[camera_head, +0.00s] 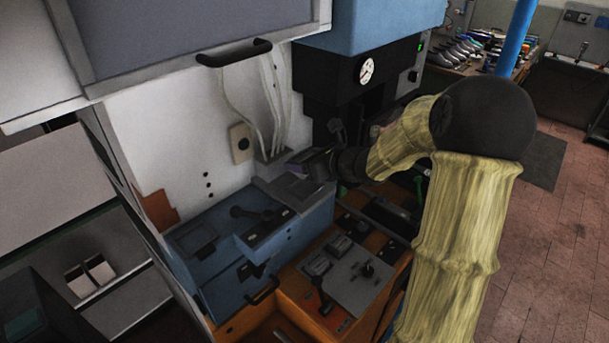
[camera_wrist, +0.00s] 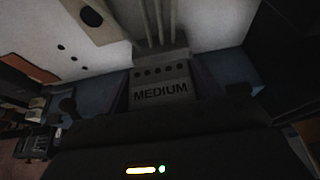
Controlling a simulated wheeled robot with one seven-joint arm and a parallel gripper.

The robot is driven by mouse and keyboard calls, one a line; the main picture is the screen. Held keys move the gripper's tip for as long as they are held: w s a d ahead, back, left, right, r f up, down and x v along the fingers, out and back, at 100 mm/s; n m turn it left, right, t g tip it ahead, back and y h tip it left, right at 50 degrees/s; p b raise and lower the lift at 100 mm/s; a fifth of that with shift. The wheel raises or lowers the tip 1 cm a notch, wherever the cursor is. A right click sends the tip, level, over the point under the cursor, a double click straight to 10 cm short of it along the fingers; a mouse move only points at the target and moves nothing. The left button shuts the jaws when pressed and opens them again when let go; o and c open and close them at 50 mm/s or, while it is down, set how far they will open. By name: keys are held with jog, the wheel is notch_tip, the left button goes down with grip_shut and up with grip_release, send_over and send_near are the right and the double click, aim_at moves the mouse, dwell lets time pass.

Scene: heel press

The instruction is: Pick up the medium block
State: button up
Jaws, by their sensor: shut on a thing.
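The medium block (camera_wrist: 160,85) is a grey block with "MEDIUM" in dark letters and a row of round dark holes above them. In the wrist view it sits between the two purplish fingers of my gripper (camera_wrist: 161,98), which is shut on it. Its lower part is hidden behind the dark gripper body. In the head view my gripper (camera_head: 297,166) is over the grey ledge on top of the blue machine housing. The block is too dark and small to make out there. I cannot tell whether it still touches the ledge.
The blue housing (camera_head: 215,255) has a joystick on top. An orange control panel (camera_head: 345,270) with levers stands to its right. Pale tubes (camera_head: 279,105) run down the white wall behind my gripper. A black press with a dial (camera_head: 367,70) stands close on the right.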

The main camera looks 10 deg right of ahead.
aim_at(304, 157)
jog(key=shift+r, duration=1.75)
jog(key=shift+w+f, duration=0.1)
